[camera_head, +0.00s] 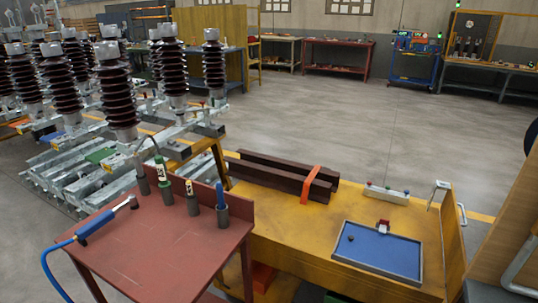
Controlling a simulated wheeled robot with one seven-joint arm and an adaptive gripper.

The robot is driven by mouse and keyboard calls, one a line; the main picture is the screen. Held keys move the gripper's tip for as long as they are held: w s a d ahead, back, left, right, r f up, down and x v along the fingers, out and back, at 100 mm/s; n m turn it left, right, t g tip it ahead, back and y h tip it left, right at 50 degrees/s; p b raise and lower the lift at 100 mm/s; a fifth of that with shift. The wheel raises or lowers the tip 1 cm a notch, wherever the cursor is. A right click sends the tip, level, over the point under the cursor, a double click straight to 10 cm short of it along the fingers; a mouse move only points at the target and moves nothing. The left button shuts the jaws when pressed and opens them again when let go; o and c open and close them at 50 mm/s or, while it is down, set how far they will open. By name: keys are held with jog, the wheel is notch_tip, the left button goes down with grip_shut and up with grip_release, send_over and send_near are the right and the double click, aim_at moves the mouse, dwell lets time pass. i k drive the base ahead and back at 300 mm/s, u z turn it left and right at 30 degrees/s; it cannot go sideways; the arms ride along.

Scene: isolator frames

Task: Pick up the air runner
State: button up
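A tool that looks like the air runner (97,226) lies on the left part of a red table (150,262). It has a blue grip, a metal shaft and a dark head pointing to the upper right. A blue hose (50,272) runs from its lower left end and hangs over the table's left edge. Nothing holds the tool. My gripper is not in view.
Several holders with upright bottles or tools, including a blue-handled one (220,197), stand along the red table's back edge. A yellow bench (290,240) with dark beams (285,172) and a blue tray (378,252) adjoins on the right. Ribbed insulators (115,95) stand behind left.

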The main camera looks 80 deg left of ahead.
aim_at(95, 224)
jog(key=k, duration=0.3)
jog(key=z, duration=1.05)
jog(key=i, duration=0.85)
jog(key=u, duration=5)
jog(key=i, duration=0.5)
jog(key=u, duration=0.1)
